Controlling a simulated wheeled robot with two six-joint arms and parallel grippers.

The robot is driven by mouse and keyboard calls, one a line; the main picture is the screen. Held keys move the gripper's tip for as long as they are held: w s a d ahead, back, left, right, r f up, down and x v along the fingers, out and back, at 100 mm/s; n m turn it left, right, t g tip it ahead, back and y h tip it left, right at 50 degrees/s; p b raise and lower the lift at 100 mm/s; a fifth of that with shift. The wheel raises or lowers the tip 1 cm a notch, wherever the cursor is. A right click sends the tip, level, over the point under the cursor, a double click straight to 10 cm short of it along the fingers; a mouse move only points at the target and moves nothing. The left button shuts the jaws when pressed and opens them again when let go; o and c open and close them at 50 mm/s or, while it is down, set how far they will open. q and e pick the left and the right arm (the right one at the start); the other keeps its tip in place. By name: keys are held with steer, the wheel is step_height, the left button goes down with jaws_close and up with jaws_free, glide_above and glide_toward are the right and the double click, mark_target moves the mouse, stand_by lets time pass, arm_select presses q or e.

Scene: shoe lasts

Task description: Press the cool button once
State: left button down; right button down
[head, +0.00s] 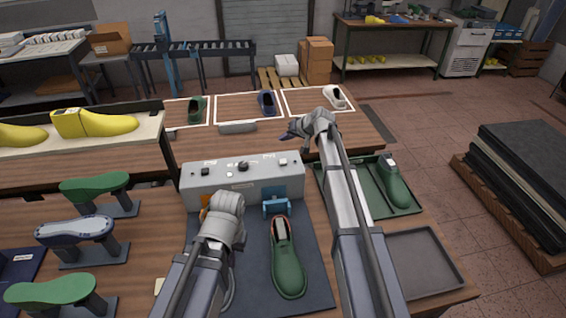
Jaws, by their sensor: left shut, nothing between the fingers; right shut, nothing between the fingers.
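A pale grey control box (240,190) stands on the bench, with several small dark and light knobs or buttons on its top. A blue square (279,191) marks its front right, and an orange patch (205,201) shows at its front left, partly behind my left arm. The lettering is too small to read, so I cannot tell which control is the cool button. My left gripper (229,203) is shut and empty in front of the box's left half, its fingertips mostly hidden by the wrist. My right gripper (290,132) is shut and empty, beyond the box's right back corner, pointing left.
A green shoe (287,265) lies on a dark mat before the box, by a blue clamp (276,206). Green and blue lasts on stands (75,228) fill the left. A green tray (347,190) holding a green last and an empty grey tray (425,262) are right.

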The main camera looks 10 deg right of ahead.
mark_target(285, 163)
steer(key=shift+f+b, duration=4)
steer(key=shift+f, duration=0.2)
steer(key=shift+f, duration=0.1)
steer(key=shift+f+b, duration=0.3)
steer(key=shift+b, duration=0.1)
steer(key=shift+f+b, duration=0.5)
steer(key=shift+r, duration=0.15)
steer(key=shift+r+p, duration=0.8)
steer(key=shift+p, duration=0.15)
steer(key=shift+r, duration=0.1)
step_height(285, 163, up, 5)
steer(key=p, duration=0.5)
